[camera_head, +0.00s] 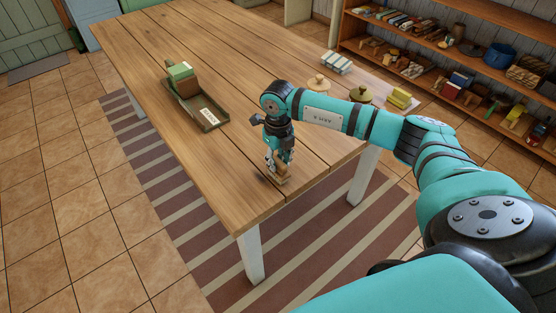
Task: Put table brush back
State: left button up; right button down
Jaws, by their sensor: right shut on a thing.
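My right gripper (279,166) points down over the front part of the wooden table, near its right edge. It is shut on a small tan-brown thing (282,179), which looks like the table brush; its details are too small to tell. The brush is at or just above the tabletop; I cannot tell whether it touches. A dark green tray (213,126) lies on the table to the left of the gripper. It has a pale label and holds a green and brown block-like thing (180,74) at its far end. My left gripper is not in view.
The plank table (150,50) has free room at its far left and front. Lidded pots (360,94), a yellow stack (400,98) and a pale striped stack (336,63) stand along its right side. Loaded shelves (470,60) stand beyond. A striped rug (215,245) lies below.

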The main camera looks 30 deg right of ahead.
jog(key=shift+f, duration=0.25)
jog(key=c, duration=1)
grip_release()
jog(key=shift+c, duration=0.2)
notch_tip(320, 180, up, 12)
